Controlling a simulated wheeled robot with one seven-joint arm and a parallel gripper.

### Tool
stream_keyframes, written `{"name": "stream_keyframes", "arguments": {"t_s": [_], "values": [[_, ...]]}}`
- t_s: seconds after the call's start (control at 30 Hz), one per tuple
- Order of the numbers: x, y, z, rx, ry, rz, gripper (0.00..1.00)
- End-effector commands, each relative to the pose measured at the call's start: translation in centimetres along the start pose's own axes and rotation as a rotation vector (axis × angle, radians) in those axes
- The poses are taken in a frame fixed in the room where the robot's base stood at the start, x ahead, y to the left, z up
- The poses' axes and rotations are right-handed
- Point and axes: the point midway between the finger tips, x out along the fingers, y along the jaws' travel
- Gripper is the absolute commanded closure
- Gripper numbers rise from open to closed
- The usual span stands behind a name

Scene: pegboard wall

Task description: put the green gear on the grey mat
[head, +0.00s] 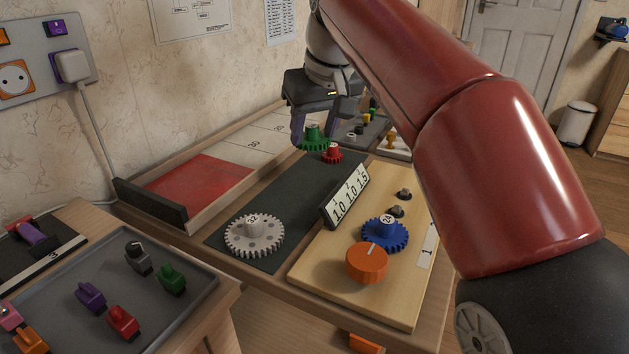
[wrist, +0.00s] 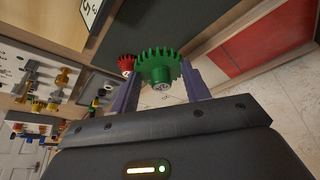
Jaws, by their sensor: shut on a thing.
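The green gear (head: 313,139) is held between the two fingers of my gripper (head: 316,128), which is shut on it. In the wrist view the green gear (wrist: 160,66) sits between the purple-grey fingers, hub toward the camera. The dark grey mat (head: 288,198) runs along the table; the gear appears over or near its far end, and I cannot tell its height exactly. The mat also shows in the wrist view (wrist: 140,28). A white gear (head: 254,236) lies at the mat's near end. A small red gear (head: 332,153) stands at its far end, close to the green gear.
Right of the mat is a wooden board (head: 322,268) with a blue gear (head: 385,234), an orange knob (head: 367,263) and two bare posts. A numbered plate (head: 346,196) stands at its edge. Left is a red panel (head: 198,187). The mat's middle is clear.

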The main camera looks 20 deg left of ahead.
Motion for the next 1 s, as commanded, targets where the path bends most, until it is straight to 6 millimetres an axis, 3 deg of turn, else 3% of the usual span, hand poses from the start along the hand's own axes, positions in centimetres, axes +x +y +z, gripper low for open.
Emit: {"name": "stream_keyframes", "arguments": {"t_s": [0.1,0.27,0.5,0.97,1.0], "values": [[2.2,0.0,0.9,-0.001,0.0,0.0,0.75],[3.1,0.0,1.3,0.0,0.001,0.0,0.75],[6.1,-0.1,2.5,-0.001,0.0,0.0,0.75],[6.8,0.0,2.8,0.0,0.001,0.0,0.75],[6.7,0.0,2.8,0.0,0.001,0.0,0.48]]}}
